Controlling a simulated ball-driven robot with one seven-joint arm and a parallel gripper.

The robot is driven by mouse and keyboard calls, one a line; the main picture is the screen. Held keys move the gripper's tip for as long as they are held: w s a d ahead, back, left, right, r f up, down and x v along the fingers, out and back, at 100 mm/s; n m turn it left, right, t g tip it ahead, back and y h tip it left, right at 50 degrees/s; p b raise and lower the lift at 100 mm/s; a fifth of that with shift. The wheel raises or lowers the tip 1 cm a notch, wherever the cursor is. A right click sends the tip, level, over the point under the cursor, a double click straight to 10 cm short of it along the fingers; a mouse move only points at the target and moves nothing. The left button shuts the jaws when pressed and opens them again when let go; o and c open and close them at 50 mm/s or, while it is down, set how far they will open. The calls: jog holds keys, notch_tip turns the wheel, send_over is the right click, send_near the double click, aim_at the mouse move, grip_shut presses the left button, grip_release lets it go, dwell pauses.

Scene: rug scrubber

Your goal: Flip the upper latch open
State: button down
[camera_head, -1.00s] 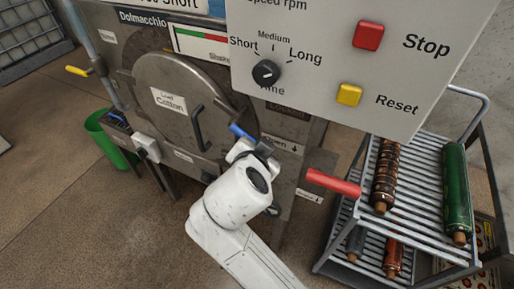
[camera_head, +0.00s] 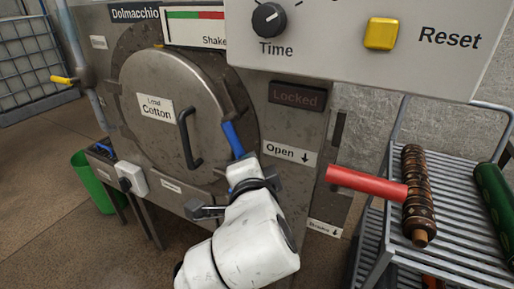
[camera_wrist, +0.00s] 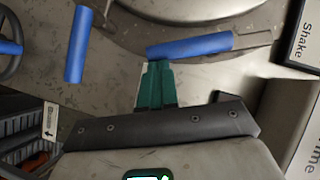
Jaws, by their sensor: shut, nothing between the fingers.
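The upper latch has a blue handle (camera_head: 233,138) on the right rim of the round drum door (camera_head: 150,75). In the wrist view the blue handle (camera_wrist: 190,46) lies across the upper middle, with a metal bracket at its right end. A second blue handle (camera_wrist: 78,44) stands apart to its left. My gripper (camera_wrist: 154,66) shows as teal fingers held together and empty. Their tips are at the left end of the upper handle; I cannot tell whether they touch it. In the head view my white wrist hides most of the fingers below the latch.
A curved door handle (camera_head: 187,138) is left of the latch. A red lever (camera_head: 366,184) sticks out at right, near a rolled brown rug (camera_head: 418,195) on a metal cart (camera_head: 455,215). The control panel (camera_head: 340,40) overhangs above. A "Locked" sign (camera_head: 297,95) is right of the door.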

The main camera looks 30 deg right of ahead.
jog(key=w+a+f+m+t+b, duration=0.1)
jog(key=m+b, duration=0.1)
jog(key=b, duration=0.4)
jog(key=w+a+f+m+t+b, duration=0.1)
jog(key=t+b, duration=0.1)
jog(key=b, duration=0.4)
jog(key=shift+w+f+m, duration=0.25)
jog(key=shift+w+m, duration=0.05)
jog(key=shift+m, duration=0.1)
jog(key=shift+w+r+b, duration=0.1)
jog(key=shift+r+b, duration=0.05)
jog(key=shift+b, duration=0.2)
